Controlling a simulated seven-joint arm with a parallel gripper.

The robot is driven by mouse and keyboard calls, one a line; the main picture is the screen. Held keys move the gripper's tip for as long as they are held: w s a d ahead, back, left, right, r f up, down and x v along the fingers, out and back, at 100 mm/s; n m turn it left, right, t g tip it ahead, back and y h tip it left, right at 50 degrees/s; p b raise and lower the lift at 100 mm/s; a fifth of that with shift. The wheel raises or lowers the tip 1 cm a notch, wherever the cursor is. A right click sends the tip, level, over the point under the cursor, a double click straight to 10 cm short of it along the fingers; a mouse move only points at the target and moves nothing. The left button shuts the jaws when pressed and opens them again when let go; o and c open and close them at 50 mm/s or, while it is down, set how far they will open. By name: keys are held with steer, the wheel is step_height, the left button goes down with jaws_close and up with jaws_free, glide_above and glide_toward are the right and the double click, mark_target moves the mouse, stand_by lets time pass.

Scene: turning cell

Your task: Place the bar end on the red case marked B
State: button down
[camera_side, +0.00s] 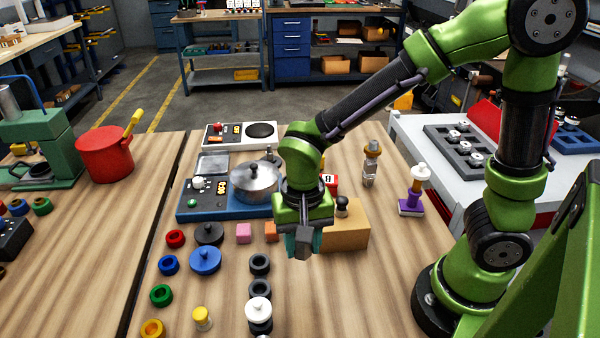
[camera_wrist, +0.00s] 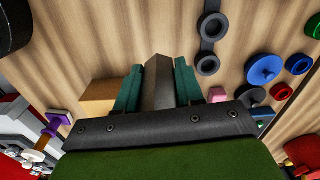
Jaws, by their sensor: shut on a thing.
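The bar end (camera_side: 303,246) is a dark grey, angular block. My gripper (camera_side: 304,238) is shut on it, with a teal finger on each side. The wrist view shows the bar end (camera_wrist: 158,84) between both fingers of my gripper (camera_wrist: 159,80). The red case (camera_side: 331,183) shows in the side view just behind and right of my gripper, mostly hidden, with a small white label that looks like a B. I cannot make out the case in the wrist view.
A tan block (camera_side: 346,238) stands right beside my gripper, with a dark knob (camera_side: 342,206) at it. A blue unit (camera_side: 225,207) with a metal pot (camera_side: 255,180) lies behind left. Rings, discs and pink and orange cubes lie left. A purple-based piece (camera_side: 411,207) stands right.

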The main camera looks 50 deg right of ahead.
steer(key=r, duration=0.6)
steer(key=shift+w+d, duration=0.1)
steer(key=shift+d, duration=0.3)
steer(key=s+d+m, duration=0.1)
steer(key=s+d, duration=0.2)
steer(key=d, duration=1.8)
glide_above(328, 178)
step_height(328, 178, down, 7)
steer(key=shift+r, duration=0.1)
steer(key=shift+f, duration=1.75)
steer(key=shift+f, duration=0.1)
steer(key=c, duration=0.7)
jaws_free()
steer(key=shift+s+f, duration=0.1)
